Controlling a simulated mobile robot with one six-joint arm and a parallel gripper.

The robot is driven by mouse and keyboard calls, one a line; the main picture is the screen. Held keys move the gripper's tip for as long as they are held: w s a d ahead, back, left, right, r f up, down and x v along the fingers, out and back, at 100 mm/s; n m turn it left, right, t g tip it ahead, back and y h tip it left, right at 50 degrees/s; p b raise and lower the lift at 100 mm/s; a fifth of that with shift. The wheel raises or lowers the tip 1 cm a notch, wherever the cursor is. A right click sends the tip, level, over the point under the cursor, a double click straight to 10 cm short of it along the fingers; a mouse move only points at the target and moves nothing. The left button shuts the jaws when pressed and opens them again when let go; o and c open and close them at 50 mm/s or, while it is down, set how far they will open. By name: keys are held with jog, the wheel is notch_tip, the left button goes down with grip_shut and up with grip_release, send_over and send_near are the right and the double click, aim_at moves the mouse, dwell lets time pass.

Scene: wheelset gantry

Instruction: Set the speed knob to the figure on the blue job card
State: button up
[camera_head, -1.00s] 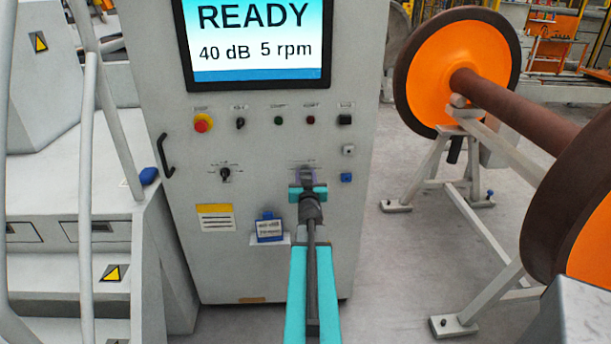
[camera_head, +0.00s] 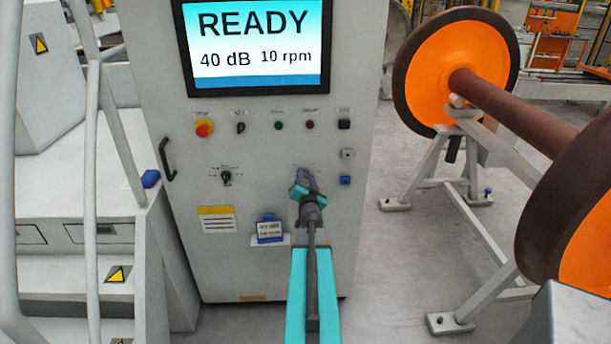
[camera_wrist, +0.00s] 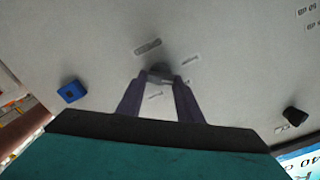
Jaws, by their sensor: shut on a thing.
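My gripper (camera_head: 304,181) is at the right-hand knob position on the grey cabinet front, turned at a slant. In the wrist view my gripper (camera_wrist: 160,82) has its two dark fingers shut on a small dark knob (camera_wrist: 160,70), with small printed labels around it. In the head view the gripper hides this knob. The screen (camera_head: 255,45) reads READY, 40 dB and 10 rpm.
Another black knob (camera_head: 226,177) is to the left. A red emergency button (camera_head: 204,128) and several small buttons run in a row above. A blue square part (camera_head: 345,180) is right of my gripper. An orange wheelset (camera_head: 455,70) stands on a frame at the right.

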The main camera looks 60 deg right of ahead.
jog(key=m+p, duration=0.1)
jog(key=m, duration=0.4)
jog(key=shift+s, duration=0.1)
jog(key=shift+f, duration=0.1)
dwell(0.4)
jog(key=o, duration=1.1)
jog(key=shift+d, duration=0.1)
jog(key=v, duration=0.8)
jog(key=shift+s+a, duration=0.2)
jog(key=shift+a, duration=0.15)
